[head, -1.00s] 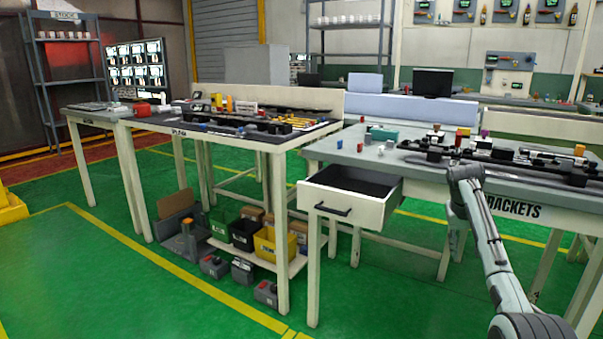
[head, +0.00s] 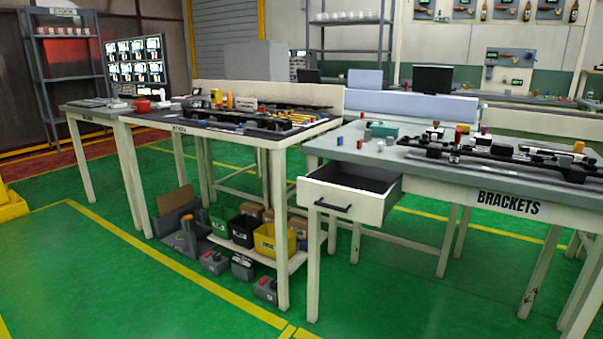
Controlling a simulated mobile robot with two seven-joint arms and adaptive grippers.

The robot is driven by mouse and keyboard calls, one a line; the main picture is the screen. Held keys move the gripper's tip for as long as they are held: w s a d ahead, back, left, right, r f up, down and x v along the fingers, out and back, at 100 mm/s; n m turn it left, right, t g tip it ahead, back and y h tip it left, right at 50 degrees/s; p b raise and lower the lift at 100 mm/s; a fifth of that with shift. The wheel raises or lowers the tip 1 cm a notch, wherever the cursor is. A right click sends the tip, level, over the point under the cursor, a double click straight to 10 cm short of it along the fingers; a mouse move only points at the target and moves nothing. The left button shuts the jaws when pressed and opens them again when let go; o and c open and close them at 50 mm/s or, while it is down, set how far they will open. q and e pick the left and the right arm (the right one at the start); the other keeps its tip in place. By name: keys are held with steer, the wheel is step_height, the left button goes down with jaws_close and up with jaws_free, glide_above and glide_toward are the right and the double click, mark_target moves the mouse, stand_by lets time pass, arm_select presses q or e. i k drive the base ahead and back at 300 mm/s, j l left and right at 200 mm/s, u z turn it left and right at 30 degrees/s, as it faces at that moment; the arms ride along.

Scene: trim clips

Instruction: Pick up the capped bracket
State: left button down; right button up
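The table labelled BRACKETS (head: 430,166) stands at the right in the head view. Black rail-like parts (head: 500,158) lie along its top with several small coloured pieces on and around them. I cannot tell at this size which part is the capped bracket. Neither of my grippers is in view.
An open drawer (head: 340,207) juts from the front left of the brackets table. A second table (head: 235,139) with parts stands to its left, with coloured bins (head: 275,240) on its lower shelf. Green floor (head: 120,290) in front is clear.

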mark_target(565, 161)
steer(key=z, duration=1.55)
steer(key=i+j+z, duration=0.2)
steer(key=i+z, duration=0.3)
steer(key=i+j+z, duration=0.25)
steer(key=z, duration=0.25)
steer(key=j, duration=0.1)
